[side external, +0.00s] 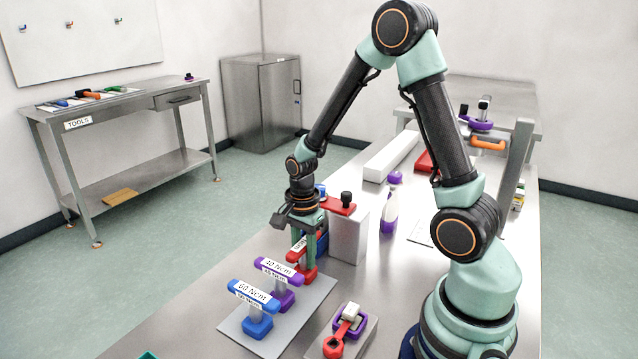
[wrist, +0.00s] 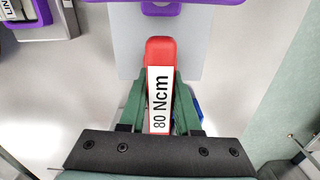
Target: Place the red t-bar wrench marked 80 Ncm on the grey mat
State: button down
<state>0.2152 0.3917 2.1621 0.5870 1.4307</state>
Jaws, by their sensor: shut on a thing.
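The red t-bar wrench marked 80 Ncm (wrist: 160,52) is between the green fingers of my gripper (wrist: 158,108), which are shut on it. In the side view my gripper (side external: 309,243) points down and partly hides the red wrench (side external: 304,274). The wrench looks upright, with its red foot at the far end of the grey mat (side external: 284,332). I cannot tell whether the foot touches the mat. The mat also shows in the wrist view (wrist: 127,48).
A purple 40 Ncm wrench (side external: 285,299) and a blue 60 Ncm wrench (side external: 257,326) stand on the mat in front. A pale block (side external: 348,238) stands close behind my gripper. A grey fixture with red and purple parts (side external: 347,335) is right of the mat.

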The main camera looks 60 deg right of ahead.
jog(key=shift+f, duration=0.15)
jog(key=c, duration=0.6)
grip_release()
notch_tip(320, 180, up, 12)
jog(key=shift+r, duration=0.25)
jog(key=s+a+r+n+t, duration=0.2)
jog(key=a+r+n, duration=0.1)
jog(key=n, duration=0.6)
jog(key=s+a+r+n+t, duration=0.3)
jog(key=a+r+n, duration=0.1)
jog(key=n, duration=0.5)
jog(key=shift+s+a+r+n+t, duration=0.2)
jog(key=shift+s+r+n+t, duration=0.15)
jog(key=shift+r, duration=0.5)
